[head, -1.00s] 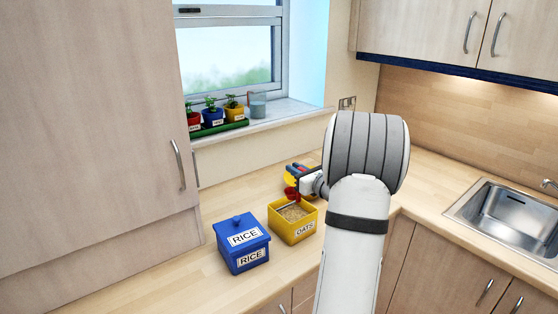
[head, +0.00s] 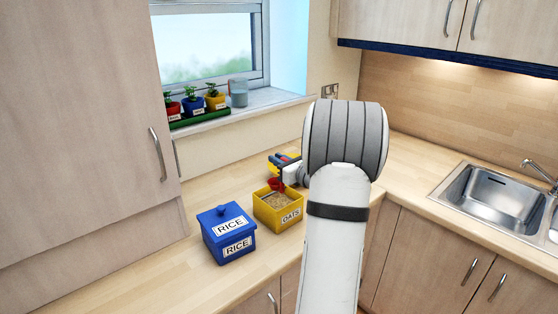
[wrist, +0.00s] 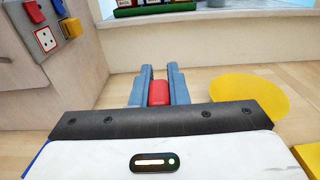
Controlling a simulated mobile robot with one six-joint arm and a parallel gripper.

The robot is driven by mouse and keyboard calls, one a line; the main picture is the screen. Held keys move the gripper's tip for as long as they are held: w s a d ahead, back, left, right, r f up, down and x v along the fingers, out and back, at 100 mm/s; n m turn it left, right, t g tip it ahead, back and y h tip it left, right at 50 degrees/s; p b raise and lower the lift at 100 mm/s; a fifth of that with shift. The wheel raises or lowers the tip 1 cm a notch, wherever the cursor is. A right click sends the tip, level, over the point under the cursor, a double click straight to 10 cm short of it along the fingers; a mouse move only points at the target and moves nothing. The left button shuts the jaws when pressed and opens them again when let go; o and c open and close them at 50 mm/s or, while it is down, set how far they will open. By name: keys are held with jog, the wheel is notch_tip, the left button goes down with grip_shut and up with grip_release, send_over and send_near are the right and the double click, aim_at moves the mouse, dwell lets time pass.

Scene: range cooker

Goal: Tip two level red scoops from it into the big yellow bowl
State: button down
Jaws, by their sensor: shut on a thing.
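My gripper (wrist: 158,88) is shut on the red scoop, whose red handle (wrist: 158,93) shows between the blue fingers in the wrist view. In the head view the scoop's red cup (head: 275,184) is at the far edge of the open yellow OATS box (head: 291,216), just above it or touching; I cannot tell which. The scoop's contents are not visible.
A closed blue RICE box (head: 228,235) stands left of the OATS box. A sink (head: 490,195) is at the right. The wooden counter (head: 165,270) is clear in front.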

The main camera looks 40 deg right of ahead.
aim_at(279, 188)
jog(key=shift+f+b, duration=4.8)
jog(key=shift+f, duration=0.7)
jog(key=shift+d, duration=0.1)
jog(key=shift+w+d, duration=0.15)
jog(key=shift+d, duration=1.9)
jog(key=shift+r+p, duration=0.3)
jog(key=shift+a+r+p, duration=0.25)
jog(key=shift+r, duration=0.25)
jog(key=shift+a+r+p, duration=0.2)
jog(key=shift+a+r, duration=0.05)
jog(key=shift+r, duration=0.25)
jog(key=shift+b, duration=0.4)
jog(key=shift+w, duration=0.25)
